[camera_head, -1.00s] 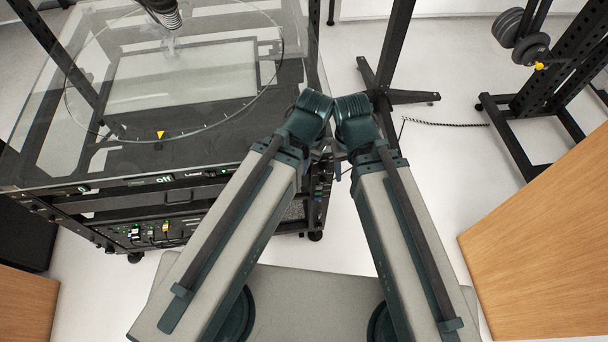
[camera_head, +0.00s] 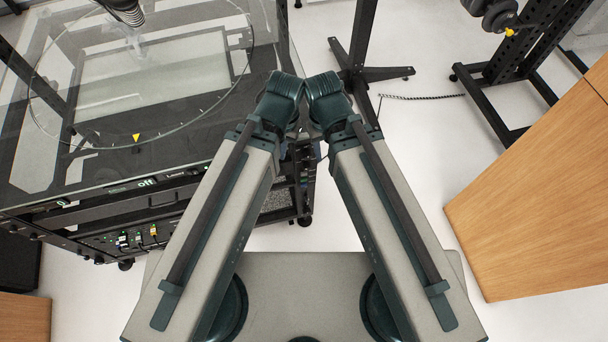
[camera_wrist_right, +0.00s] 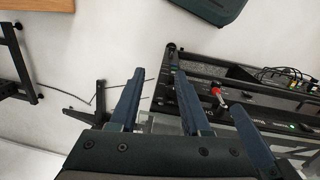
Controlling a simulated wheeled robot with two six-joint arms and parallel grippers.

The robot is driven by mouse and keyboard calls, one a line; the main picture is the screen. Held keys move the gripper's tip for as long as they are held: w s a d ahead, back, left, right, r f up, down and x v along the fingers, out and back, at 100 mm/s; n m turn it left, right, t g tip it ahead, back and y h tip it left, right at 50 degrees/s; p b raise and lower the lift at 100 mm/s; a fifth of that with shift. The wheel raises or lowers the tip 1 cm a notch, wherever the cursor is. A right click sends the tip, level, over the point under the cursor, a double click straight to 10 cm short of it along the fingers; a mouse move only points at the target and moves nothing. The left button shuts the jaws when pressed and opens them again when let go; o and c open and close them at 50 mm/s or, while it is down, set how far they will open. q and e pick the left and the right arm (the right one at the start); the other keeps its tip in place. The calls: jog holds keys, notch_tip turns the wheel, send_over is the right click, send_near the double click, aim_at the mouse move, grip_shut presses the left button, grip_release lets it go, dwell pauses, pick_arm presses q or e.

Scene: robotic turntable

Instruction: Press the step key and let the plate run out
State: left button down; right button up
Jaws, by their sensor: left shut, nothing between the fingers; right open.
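The turntable rig (camera_head: 60,180) stands at the left in the head view, with a clear round plate (camera_head: 185,125) over its top. A yellow triangle mark (camera_head: 136,137) sits near the plate's front rim. A display reading "off" (camera_head: 146,183) is on the front edge; I cannot make out the step key. My right gripper (camera_wrist_right: 158,72) is open and empty in the right wrist view, above the floor beside the rig's panel (camera_wrist_right: 255,95). In the head view both arms' upper links hide the parts beyond them. My left gripper is not seen for certain.
Black stand legs (camera_head: 370,73) and a weight rack (camera_head: 520,75) stand at the back right. A wooden cabinet (camera_head: 535,200) is at the right.

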grip_shut()
dwell(1.4)
